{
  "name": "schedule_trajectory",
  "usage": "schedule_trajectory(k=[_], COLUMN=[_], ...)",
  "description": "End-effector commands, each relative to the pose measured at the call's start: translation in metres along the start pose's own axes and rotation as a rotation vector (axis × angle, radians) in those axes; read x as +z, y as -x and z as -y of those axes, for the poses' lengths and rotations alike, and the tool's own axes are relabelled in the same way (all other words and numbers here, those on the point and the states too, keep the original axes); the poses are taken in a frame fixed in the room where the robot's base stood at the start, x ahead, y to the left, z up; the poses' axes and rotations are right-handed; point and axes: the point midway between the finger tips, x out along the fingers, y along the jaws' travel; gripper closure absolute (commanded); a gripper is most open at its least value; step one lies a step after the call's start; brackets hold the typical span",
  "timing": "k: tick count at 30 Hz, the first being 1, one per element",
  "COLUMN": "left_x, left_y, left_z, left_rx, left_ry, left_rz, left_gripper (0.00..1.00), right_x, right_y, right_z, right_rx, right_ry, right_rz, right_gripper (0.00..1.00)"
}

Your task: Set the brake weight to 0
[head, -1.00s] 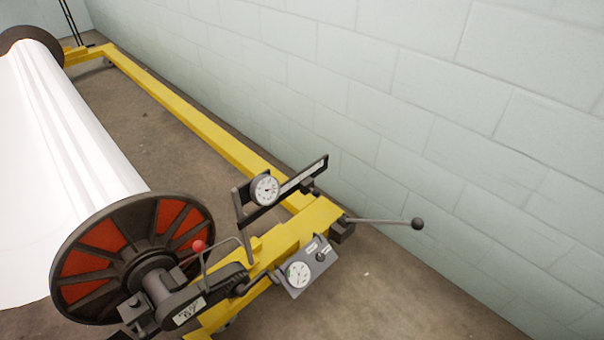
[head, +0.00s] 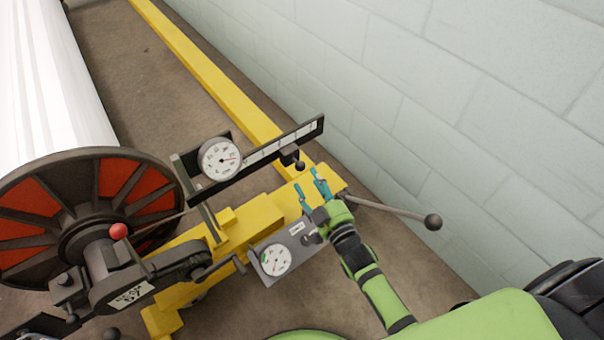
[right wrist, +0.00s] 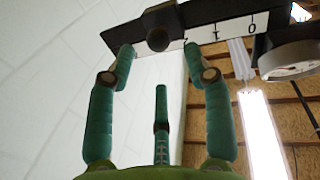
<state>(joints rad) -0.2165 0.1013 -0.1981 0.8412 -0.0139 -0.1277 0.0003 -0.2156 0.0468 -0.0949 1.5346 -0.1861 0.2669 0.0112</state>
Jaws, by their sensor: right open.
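The brake weight (head: 290,154) is a small dark slider with a round knob, sitting on the black scale bar (head: 248,160) towards its outer end. In the right wrist view the brake weight (right wrist: 160,18) sits left of the marks 1 and 0 on the scale bar (right wrist: 222,12), away from the 0. My right gripper (head: 309,182) is open and empty, with its fingertips just below the weight's knob. In the right wrist view the fingers of my right gripper (right wrist: 159,52) straddle the knob from below, not closed on it. My left gripper is out of view.
A round dial (head: 220,158) stands at the 0 end of the bar. A grey box with a gauge (head: 276,259) and a ball-ended lever (head: 432,222) flank my right gripper. A red-knobbed lever (head: 119,231) stands by the warp beam (head: 45,90). A block wall (head: 450,110) is behind.

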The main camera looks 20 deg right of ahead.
Motion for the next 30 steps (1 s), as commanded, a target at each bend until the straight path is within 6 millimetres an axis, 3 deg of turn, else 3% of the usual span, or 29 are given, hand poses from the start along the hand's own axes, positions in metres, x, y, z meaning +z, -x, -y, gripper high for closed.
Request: schedule_trajectory(k=[9,21,22,25,30], left_x=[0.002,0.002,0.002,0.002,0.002], left_y=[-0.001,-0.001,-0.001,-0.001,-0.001], left_z=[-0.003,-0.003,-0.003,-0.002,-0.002], left_rx=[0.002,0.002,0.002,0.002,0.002], left_ry=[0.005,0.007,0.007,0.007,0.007], left_rz=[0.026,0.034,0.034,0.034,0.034], left_gripper=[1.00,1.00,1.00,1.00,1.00], right_x=[0.001,0.001,0.001,0.001,0.001], right_y=[-0.047,-0.057,-0.057,-0.057,-0.057], right_z=[0.000,0.001,0.001,0.001,0.001], right_rx=[-0.001,-0.001,-0.001,-0.001,-0.001], right_ry=[-0.001,-0.002,-0.002,-0.002,-0.001], right_rz=[0.003,0.006,0.006,0.006,0.004], right_gripper=[0.48,0.48,0.56,0.96,1.00])
